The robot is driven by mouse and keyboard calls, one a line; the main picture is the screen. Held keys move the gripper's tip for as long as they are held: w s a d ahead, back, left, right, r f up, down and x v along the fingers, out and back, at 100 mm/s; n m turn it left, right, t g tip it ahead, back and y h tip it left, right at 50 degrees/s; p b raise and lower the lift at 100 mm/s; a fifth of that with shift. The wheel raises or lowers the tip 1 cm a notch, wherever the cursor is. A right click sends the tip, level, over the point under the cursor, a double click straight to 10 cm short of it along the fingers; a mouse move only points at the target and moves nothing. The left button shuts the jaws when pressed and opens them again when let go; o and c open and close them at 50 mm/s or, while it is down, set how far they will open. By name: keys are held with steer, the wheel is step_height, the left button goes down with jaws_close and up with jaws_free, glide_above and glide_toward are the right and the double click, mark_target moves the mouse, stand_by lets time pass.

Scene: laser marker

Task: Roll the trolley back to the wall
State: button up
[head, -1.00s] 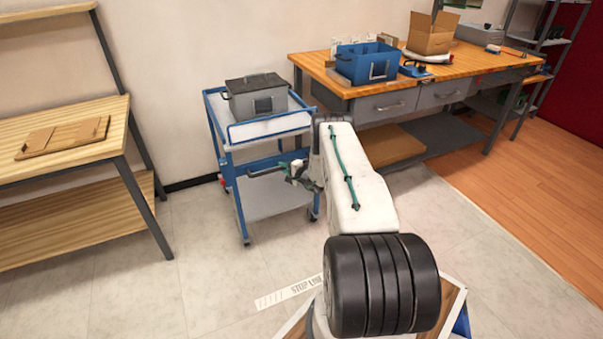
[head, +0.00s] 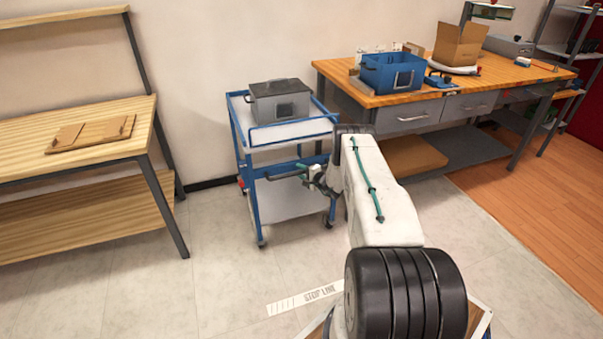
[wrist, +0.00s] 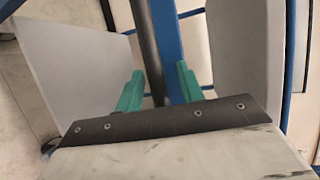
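The trolley (head: 285,130) has a blue frame, pale shelves and castors, and stands upright on the floor near the wall. A grey lidded box (head: 280,100) sits on its top shelf. A dark handle bar (head: 286,174) sticks out on its near side; in the wrist view it (wrist: 147,45) runs down between my green fingertips. My gripper (head: 316,179) is at the right part of this bar. In the wrist view its fingers (wrist: 160,85) stand apart, with a gap showing beside the bar. The bar's lower end is hidden behind the gripper plate.
A wooden shelf unit (head: 75,180) stands left of the trolley, with bare floor between. A workbench (head: 420,95) with a blue crate (head: 392,72) is close on the right. The wall (head: 215,60) is behind the trolley.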

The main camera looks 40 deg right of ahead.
steer(key=s+r, duration=0.1)
steer(key=s, duration=0.6)
steer(key=shift+s+r, duration=0.2)
steer(key=shift+s, duration=0.1)
